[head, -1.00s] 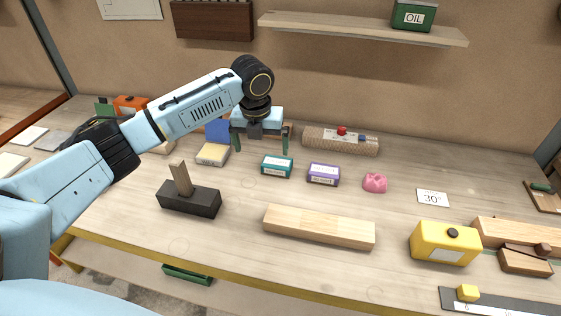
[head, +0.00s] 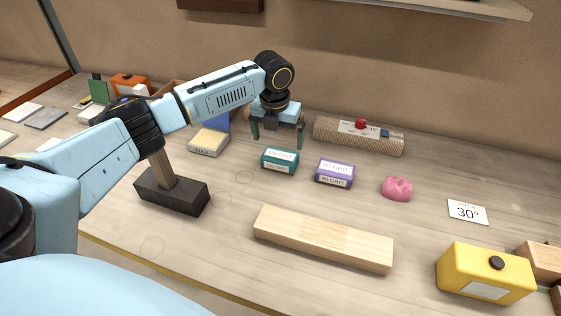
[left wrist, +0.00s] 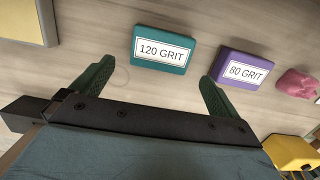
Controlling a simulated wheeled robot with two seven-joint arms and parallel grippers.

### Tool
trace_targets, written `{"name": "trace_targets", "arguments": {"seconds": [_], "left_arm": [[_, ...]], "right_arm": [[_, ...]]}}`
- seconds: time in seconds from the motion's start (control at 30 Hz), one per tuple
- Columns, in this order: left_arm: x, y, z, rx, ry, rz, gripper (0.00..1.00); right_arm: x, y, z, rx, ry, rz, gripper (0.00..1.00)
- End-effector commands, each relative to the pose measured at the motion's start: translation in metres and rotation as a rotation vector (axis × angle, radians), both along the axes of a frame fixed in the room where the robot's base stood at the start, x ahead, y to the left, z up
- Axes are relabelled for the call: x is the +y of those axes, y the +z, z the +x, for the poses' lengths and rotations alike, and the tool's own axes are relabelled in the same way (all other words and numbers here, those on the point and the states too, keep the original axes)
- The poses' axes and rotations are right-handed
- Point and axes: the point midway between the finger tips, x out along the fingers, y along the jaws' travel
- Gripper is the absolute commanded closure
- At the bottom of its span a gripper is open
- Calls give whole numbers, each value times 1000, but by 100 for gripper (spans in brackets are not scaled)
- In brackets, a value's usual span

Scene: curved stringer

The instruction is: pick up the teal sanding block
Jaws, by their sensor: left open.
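The teal sanding block (head: 280,160) lies on the workbench in the head view, with a white label on top. My left gripper (head: 277,140) is open and empty, pointing down above and just behind the teal block in the head view. Its two green fingers (left wrist: 155,75) also show in the left wrist view, apart from the block. My right gripper is in neither view.
A purple 80 grit block (head: 334,172) lies close to the right of the teal one. A yellowish block (head: 209,142) lies to its left. A pink lump (head: 397,188), a wooden board (head: 322,239) and a dark mallet (head: 172,191) lie around. A wooden piece (head: 330,131) stands behind.

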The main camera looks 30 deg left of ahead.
Motion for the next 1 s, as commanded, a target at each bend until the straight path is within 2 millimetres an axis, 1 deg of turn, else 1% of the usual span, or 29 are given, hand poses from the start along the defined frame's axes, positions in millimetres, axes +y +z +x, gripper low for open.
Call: {"name": "trace_targets", "arguments": {"seconds": [0.03,0.1,0.37,0.5,0.63,0.73,0.93,0.97,1.0], "left_arm": [[0,-11,1,3,1,0,0],[0,-20,2,2,0,0,0],[0,-40,5,2,0,0,0],[0,-62,10,1,0,1,0],[1,-78,12,1,1,1,0],[1,-83,12,0,0,1,0],[1,-83,12,-1,0,0,0],[1,-83,13,-1,0,0,1],[1,-83,13,-1,0,0,7]], "right_arm": [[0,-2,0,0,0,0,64],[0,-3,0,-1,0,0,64],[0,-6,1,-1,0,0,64],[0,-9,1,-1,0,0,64],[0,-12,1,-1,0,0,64],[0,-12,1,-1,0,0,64],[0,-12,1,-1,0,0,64],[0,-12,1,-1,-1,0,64],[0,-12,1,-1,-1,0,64]]}}
